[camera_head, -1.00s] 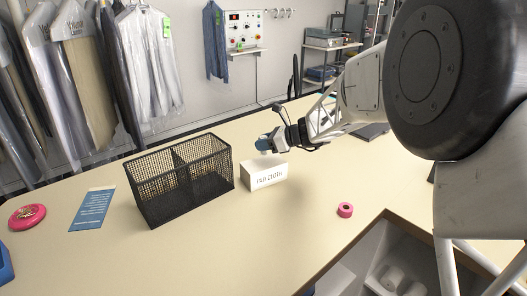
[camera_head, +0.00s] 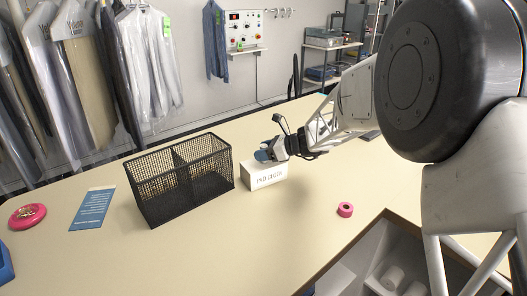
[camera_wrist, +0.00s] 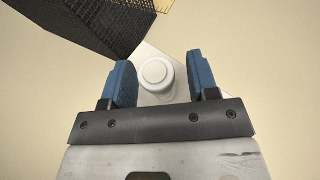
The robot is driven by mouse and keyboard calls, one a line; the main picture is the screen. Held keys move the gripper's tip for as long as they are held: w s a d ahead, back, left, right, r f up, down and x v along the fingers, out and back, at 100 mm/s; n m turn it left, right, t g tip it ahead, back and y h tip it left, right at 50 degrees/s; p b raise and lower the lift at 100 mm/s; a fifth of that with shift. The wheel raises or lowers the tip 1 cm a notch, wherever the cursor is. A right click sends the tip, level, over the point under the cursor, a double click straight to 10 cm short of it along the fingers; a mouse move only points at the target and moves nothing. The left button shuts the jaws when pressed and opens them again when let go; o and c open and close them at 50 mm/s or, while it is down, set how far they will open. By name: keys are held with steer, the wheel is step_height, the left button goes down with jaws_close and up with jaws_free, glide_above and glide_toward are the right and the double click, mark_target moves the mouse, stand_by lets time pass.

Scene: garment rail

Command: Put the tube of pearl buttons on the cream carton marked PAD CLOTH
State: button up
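The cream carton marked PAD CLOTH (camera_head: 264,177) stands on the table right of the mesh basket. My gripper (camera_head: 264,155) is low over the carton's top, its blue fingers pointing down. In the wrist view, a white round-capped tube (camera_wrist: 156,74), seen from above, stands between the two fingers over the carton's pale top (camera_wrist: 150,51). A gap shows between the tube and the right finger; the left finger is close beside it. The fingers are apart. The buttons are not visible. The tube cannot be made out in the head view, where the fingers hide it.
A black wire-mesh basket (camera_head: 160,200) with a divider stands just left of the carton. A pink tape roll (camera_head: 345,210) lies to the right, near an opening in the table. A blue card (camera_head: 92,208) and a pink round dish (camera_head: 27,217) lie at left.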

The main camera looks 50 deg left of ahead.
stand_by(0.3)
steer(key=shift+r, duration=0.2)
steer(key=v, duration=1.2)
stand_by(0.8)
steer(key=s+d+r+n+t+h, duration=0.1)
steer(key=d+r+n+t+h, duration=0.15)
steer(key=d, duration=1.05)
steer(key=d+r+n+t+h, duration=0.1)
steer(key=d+r, duration=0.2)
steer(key=d, duration=1.1)
steer(key=s+d+r+n+t+h, duration=0.1)
steer(key=d+r+n+t, duration=0.15)
steer(key=d, duration=1.05)
steer(key=s+d+f+n+t+h, duration=0.1)
steer(key=s+d+n+h, duration=0.1)
steer(key=s+d, duration=0.5)
steer(key=s+d+f+n+t+h, duration=0.1)
steer(key=s+d+h, duration=0.2)
steer(key=s+d, duration=0.4)
steer(key=s+d+f+n+t+h, duration=0.1)
steer(key=s+d, duration=0.6)
steer(key=d, duration=1.2)
steer(key=shift+s+d+f+n+t+h, duration=0.15)
steer(key=shift+s+d+n+t+h, duration=0.15)
steer(key=shift+n+h, duration=0.45)
